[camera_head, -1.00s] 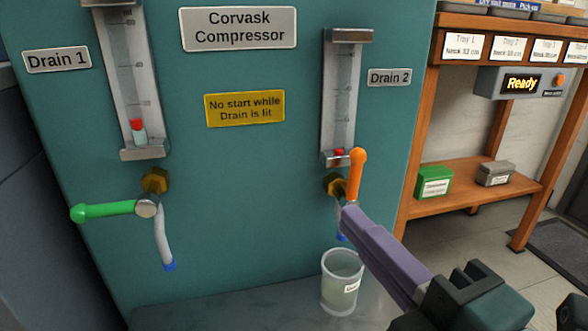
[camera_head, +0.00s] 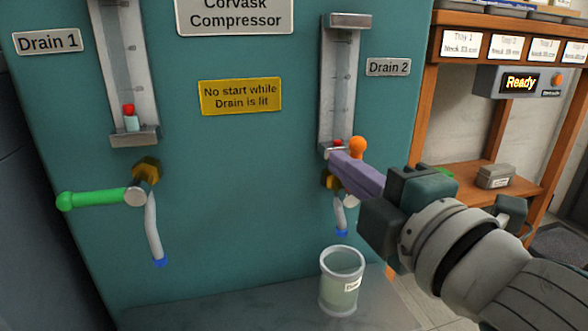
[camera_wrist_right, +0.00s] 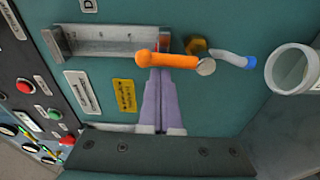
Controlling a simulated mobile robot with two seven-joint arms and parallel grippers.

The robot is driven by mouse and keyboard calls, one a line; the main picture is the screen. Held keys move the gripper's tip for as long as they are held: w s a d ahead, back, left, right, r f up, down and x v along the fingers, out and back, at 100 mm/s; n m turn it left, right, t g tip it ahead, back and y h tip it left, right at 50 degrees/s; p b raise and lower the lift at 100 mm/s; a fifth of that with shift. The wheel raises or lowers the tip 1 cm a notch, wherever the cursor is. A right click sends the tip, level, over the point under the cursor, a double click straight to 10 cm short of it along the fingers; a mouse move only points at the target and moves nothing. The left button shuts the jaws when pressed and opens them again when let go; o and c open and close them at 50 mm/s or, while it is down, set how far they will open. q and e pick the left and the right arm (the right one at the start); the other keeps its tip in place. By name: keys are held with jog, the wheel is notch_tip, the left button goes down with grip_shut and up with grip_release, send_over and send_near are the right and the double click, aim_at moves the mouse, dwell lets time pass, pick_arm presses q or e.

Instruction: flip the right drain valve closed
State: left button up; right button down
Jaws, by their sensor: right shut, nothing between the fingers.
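The right drain valve shows its orange handle (camera_head: 357,146) pointing up, mostly hidden by my fingers in the head view. The whole orange handle (camera_wrist_right: 168,60) shows in the wrist view, with its grey pivot (camera_wrist_right: 206,67) and blue-tipped spout (camera_wrist_right: 235,58). My right gripper (camera_head: 337,157) is shut and empty. Its purple fingertips lie against or just beside the left side of the handle, near its upper half; I cannot tell whether they touch. The fingers (camera_wrist_right: 160,78) also show in the wrist view. My left gripper is out of view.
A clear cup (camera_head: 341,280) stands below the right spout. The Drain 2 gauge (camera_head: 340,85) is just above the valve. The left valve's green handle (camera_head: 95,200) points left. A wooden shelf (camera_head: 470,165) stands to the right. The panel between the valves is clear.

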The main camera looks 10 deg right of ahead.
jog(key=shift+d+r+m+p, duration=0.1)
jog(key=shift+d+m+p, duration=0.3)
jog(key=shift+m, duration=0.4)
dwell(0.4)
jog(key=shift+d, duration=0.1)
jog(key=d+f+m+t+h+p, duration=0.1)
jog(key=d+m, duration=0.2)
jog(key=m, duration=0.6)
jog(key=d+f+m+h+p, duration=0.1)
jog(key=d+f+m, duration=0.1)
jog(key=m, duration=0.6)
jog(key=shift+w+d+f+m+t+h, duration=0.15)
jog(key=shift+d+f+m+t+h, duration=0.15)
jog(key=shift+d+m+t, duration=0.15)
